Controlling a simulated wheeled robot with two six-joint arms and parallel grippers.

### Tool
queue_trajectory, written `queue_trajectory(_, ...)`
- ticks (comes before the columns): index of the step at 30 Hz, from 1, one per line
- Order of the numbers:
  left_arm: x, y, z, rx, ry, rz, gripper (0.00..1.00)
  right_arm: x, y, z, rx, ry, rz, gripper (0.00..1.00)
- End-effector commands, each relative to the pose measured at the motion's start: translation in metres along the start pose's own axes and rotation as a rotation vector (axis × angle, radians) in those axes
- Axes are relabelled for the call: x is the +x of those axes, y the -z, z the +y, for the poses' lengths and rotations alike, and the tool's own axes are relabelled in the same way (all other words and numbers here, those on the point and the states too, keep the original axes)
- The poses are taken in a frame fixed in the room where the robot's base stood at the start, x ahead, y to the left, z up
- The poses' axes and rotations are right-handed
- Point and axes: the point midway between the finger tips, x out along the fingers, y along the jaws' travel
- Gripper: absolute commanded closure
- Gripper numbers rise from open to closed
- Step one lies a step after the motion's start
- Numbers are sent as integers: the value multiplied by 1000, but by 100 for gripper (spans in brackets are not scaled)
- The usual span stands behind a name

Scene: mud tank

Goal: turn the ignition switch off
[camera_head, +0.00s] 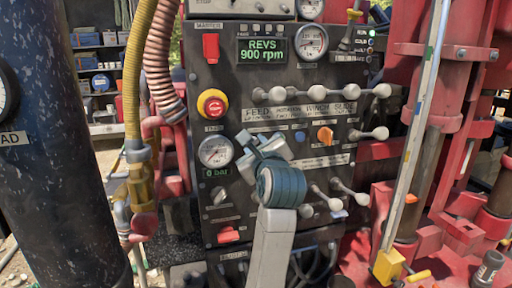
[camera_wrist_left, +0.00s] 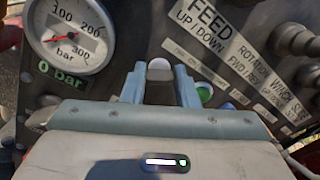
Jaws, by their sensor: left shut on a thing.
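The dark control panel (camera_head: 285,90) stands upright in front of me. My left gripper (camera_head: 262,143) is at the panel, just right of the round pressure gauge. In the left wrist view its two blue-grey fingers (camera_wrist_left: 160,84) are on either side of a small pale rounded knob (camera_wrist_left: 159,65), apparently the ignition switch, and shut on it. The gripper hides most of that knob and its label in the head view. I cannot tell which way the switch is turned. The display (camera_head: 263,51) reads REVS 900 rpm. My right gripper is not in view.
The pressure gauge (camera_head: 215,151) is close left of my fingers. A yellow-and-red emergency stop (camera_head: 212,104) is above left. A dark cylinder (camera_head: 62,150) stands at left, red machinery at right.

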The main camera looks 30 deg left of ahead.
Motion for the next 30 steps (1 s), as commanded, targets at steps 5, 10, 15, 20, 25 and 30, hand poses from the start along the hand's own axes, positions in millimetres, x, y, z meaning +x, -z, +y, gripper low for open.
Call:
queue_trajectory(5,0,4,2,-65,3,-3,96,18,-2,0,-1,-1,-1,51)
queue_trajectory(10,0,7,4,-181,5,-7,96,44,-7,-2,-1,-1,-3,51)
queue_trajectory(15,0,8,5,-334,9,-14,96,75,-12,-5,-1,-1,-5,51)
queue_trajectory(20,0,8,5,-486,12,-19,96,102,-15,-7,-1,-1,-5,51)
queue_trajectory(25,0,8,6,-648,15,-23,96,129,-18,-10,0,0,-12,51)
queue_trajectory(30,0,7,5,-800,18,-28,96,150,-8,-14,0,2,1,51)
